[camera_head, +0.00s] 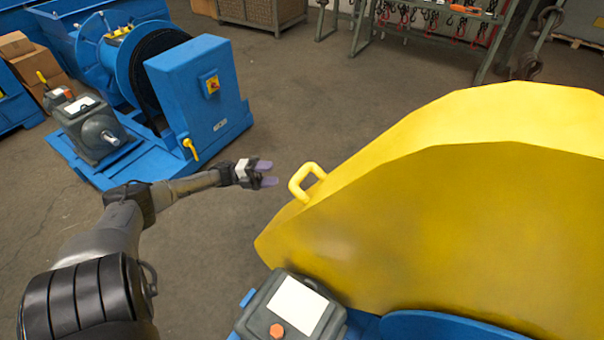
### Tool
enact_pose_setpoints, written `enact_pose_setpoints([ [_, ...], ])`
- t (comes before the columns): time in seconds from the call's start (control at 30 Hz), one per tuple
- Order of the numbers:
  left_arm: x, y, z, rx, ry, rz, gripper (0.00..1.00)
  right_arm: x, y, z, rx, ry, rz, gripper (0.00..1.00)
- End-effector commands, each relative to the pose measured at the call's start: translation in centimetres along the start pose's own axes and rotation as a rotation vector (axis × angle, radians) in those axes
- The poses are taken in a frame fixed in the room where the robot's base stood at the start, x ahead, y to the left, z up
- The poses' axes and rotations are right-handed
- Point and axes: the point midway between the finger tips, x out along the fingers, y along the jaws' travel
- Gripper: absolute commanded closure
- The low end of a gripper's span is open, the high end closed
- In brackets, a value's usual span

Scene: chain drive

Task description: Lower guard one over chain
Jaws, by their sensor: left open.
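A large yellow guard (430,220) fills the right side of the head view. A yellow loop handle (306,181) sticks out from its upper left edge. My left gripper (266,174) is open and empty, a short way left of the handle, with its fingers pointing toward it and apart from it. The chain cannot be made out; the guard may hide it. My right gripper is not in view.
A grey gearbox with a white label (297,305) stands below the guard's left end, beside blue machinery (440,326). Another blue machine (200,95) with a grey motor stands at the upper left. Open floor (300,95) lies between. A rack with hanging hooks is at the back.

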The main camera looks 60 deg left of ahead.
Motion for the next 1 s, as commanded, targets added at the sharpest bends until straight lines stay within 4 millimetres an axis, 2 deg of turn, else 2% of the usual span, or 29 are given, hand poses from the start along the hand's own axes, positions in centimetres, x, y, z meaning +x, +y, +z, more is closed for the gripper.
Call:
enact_pose_setpoints([
  [0.2, 4.4, -0.1, 0.0, 0.0, 0.003, -0.003, 0.45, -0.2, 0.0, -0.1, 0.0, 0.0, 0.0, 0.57],
  [0.5, 8.9, 0.0, 0.0, -0.001, 0.001, -0.002, 0.45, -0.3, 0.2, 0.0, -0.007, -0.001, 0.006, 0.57],
  [0.7, 10.4, 0.0, 0.0, -0.002, 0.0, -0.001, 0.45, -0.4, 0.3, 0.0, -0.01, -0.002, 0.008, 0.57],
  [1.0, 10.8, 0.1, 0.0, -0.002, 0.0, 0.001, 0.45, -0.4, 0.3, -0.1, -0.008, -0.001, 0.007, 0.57],
])
